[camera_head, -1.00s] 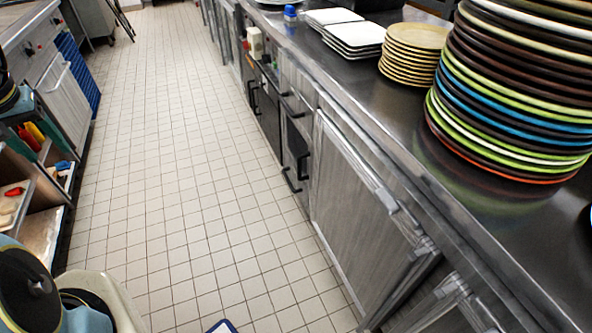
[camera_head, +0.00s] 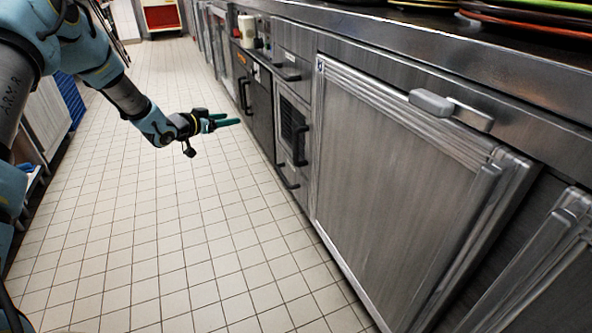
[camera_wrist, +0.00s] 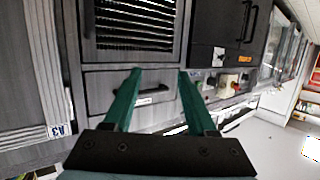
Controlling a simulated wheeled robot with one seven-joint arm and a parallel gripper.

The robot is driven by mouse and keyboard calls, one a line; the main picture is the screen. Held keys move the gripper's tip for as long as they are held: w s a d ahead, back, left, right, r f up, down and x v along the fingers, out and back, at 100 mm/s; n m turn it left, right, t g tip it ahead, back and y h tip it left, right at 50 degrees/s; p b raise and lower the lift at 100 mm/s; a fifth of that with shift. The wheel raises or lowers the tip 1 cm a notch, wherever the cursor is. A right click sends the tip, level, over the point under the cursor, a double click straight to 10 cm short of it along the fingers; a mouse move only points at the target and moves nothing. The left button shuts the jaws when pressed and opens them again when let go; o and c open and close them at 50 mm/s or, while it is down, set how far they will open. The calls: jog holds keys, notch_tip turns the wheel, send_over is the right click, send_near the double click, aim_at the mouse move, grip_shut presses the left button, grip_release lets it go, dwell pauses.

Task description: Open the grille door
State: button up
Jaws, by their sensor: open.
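The grille door (camera_head: 291,124) is a grey panel with a dark louvred grille, set in the counter front right of my gripper. It looks shut. A black upright handle (camera_head: 300,146) is on its right side. In the wrist view, which is upside down, the grille door (camera_wrist: 136,42) is at the top, partly cut off. My gripper (camera_head: 230,121) has green fingers, open and empty, held over the aisle and apart from the door. In the wrist view, my gripper (camera_wrist: 160,76) has its fingertips before the drawer (camera_wrist: 110,84) that adjoins the door.
A large metal door (camera_head: 400,170) with a grey handle (camera_head: 432,103) stands nearer on the right. A dark-fronted unit (camera_head: 250,98) with black handles is beyond the grille door. The counter edge (camera_head: 420,40) runs above them. The tiled floor (camera_head: 190,240) of the aisle is clear.

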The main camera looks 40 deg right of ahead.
jog(key=s+d+f+m+g+h+b, duration=0.35)
jog(key=s+d+f+g+b, duration=0.35)
jog(key=s+f, duration=0.45)
jog(key=b, duration=0.3)
send_over(296, 161)
jog(key=shift+w+d+f+m+t, duration=0.25)
jog(key=shift+w+d+f+t, duration=0.15)
jog(key=shift+f, duration=0.3)
grip_shut()
